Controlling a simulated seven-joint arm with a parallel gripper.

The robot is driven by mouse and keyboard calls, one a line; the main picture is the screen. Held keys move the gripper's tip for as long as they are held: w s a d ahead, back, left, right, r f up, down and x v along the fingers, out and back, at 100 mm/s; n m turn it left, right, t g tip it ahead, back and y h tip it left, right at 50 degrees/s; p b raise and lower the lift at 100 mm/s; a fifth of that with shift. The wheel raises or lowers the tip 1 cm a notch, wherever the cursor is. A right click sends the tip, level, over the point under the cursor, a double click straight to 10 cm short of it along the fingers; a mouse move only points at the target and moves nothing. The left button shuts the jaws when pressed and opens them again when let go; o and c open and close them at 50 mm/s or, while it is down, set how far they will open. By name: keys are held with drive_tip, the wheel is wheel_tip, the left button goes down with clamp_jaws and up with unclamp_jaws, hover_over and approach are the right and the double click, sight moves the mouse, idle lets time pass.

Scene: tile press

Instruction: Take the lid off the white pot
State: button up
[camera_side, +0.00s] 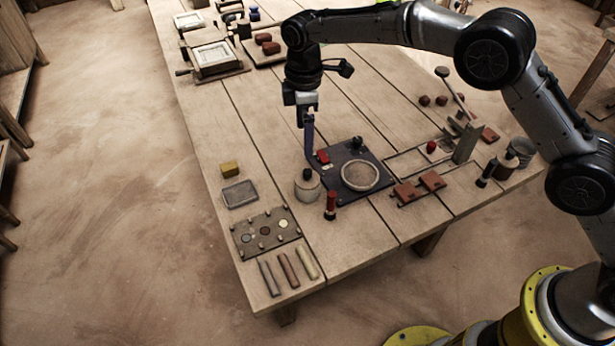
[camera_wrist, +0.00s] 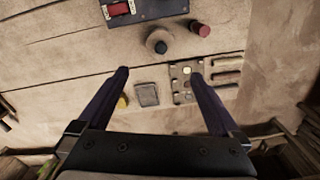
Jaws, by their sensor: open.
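The white pot (camera_side: 308,188) stands upright on the wooden table, beside the left edge of the dark plate. Its lid is on, with a dark knob on top. In the wrist view the pot (camera_wrist: 151,37) shows from above, beyond my fingertips and near the picture's middle. My gripper (camera_side: 311,152) points down above the pot, its fingers overlapping the area just behind the knob in the side view. In the wrist view my gripper (camera_wrist: 159,72) has its two dark blue fingers wide apart with nothing between them. I cannot tell the exact height above the lid.
The dark plate (camera_side: 342,152) with a round sieve (camera_side: 360,176) lies right of the pot. A red-and-black cylinder (camera_side: 331,205) stands close in front. A yellow block (camera_side: 230,169), a grey tray (camera_side: 240,194) and a board with small discs (camera_side: 243,240) lie to the left.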

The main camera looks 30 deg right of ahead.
hover_over(307, 171)
drive_tip(key=f, duration=0.7)
drive_tip(key=shift+a+f, duration=0.2)
drive_tip(key=shift+f, duration=0.1)
drive_tip(key=shift+d+f, duration=0.15)
drive_tip(key=shift+f, duration=1.25)
drive_tip(key=shift+d+f, duration=0.1)
drive_tip(key=shift+f, duration=1.25)
drive_tip(key=c, duration=1.2)
drive_tip(key=shift+r, duration=0.1)
drive_tip(key=shift+c, duration=0.2)
